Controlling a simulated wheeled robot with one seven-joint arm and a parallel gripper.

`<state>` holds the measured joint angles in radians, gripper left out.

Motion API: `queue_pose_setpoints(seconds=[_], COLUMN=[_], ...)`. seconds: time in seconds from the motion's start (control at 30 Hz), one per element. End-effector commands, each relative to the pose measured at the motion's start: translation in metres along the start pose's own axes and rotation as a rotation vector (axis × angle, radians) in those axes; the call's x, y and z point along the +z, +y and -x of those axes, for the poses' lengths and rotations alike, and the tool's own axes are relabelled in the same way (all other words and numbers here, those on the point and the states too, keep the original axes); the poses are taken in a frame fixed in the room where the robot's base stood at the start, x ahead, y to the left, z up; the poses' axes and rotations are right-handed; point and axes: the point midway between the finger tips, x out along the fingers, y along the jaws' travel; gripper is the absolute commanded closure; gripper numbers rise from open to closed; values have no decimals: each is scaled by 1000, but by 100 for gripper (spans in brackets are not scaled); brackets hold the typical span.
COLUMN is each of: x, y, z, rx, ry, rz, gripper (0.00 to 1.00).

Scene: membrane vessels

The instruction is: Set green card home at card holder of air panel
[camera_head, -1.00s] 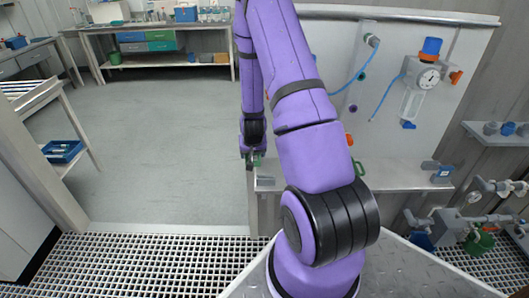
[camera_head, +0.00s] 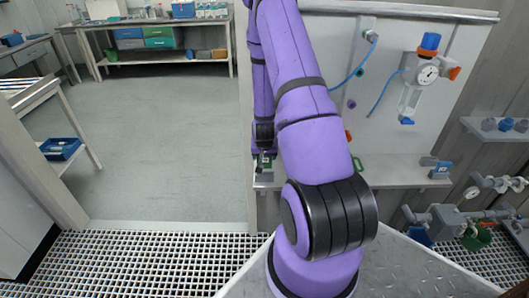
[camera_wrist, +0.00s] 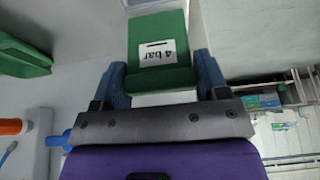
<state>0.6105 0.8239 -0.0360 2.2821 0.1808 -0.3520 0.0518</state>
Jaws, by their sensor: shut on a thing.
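A green card (camera_wrist: 160,48) with a white "4 bar" label, seen upside down, sits between the two blue fingers of my gripper (camera_wrist: 162,82) in the wrist view. My gripper is shut on it. In the head view the gripper (camera_head: 264,160) is small at the left end of the panel's ledge, with a bit of green showing. The air panel (camera_head: 385,130) stands at the right, with a gauge, hoses and knobs. A blue card-like piece in a grey mount (camera_head: 438,170) sits on the ledge at right. My arm hides part of the panel, and I cannot make out the green card's holder.
Pipes and valves (camera_head: 465,215) lie low at the right. A workbench (camera_head: 160,60) stands at the back, and open floor lies left of the panel.

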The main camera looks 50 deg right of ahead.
Motion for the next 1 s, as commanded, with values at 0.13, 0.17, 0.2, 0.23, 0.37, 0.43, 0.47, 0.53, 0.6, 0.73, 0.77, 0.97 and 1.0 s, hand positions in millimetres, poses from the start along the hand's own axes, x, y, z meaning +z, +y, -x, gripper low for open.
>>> queue_pose_setpoints(seconds=[0.13, 0.17, 0.2, 0.23, 0.37, 0.43, 0.47, 0.53, 0.6, 0.73, 0.77, 0.97, 1.0], x=[3, 4, 4, 5, 7, 9, 10, 11, 12, 15, 15, 19, 20], y=[0, 0, 0, 0, 0, 0, 0, 0, 0, 0, 0, 0, 0], z=[-7, -9, -11, -12, -18, -22, -23, -26, -30, -36, -37, -46, -48], rx=[0, 0, 0, 0, 0, 1, 1, 1, 1, 1, 0, 0, 0], ry=[-1, -1, -1, -1, 0, -1, -1, -1, -1, -1, -1, -1, -1], rz=[0, 0, 0, 0, 0, 0, 0, -1, 0, -1, -1, 0, 0], gripper=[55, 55, 55, 55, 55, 55, 55, 55, 55, 55, 55, 55, 55])
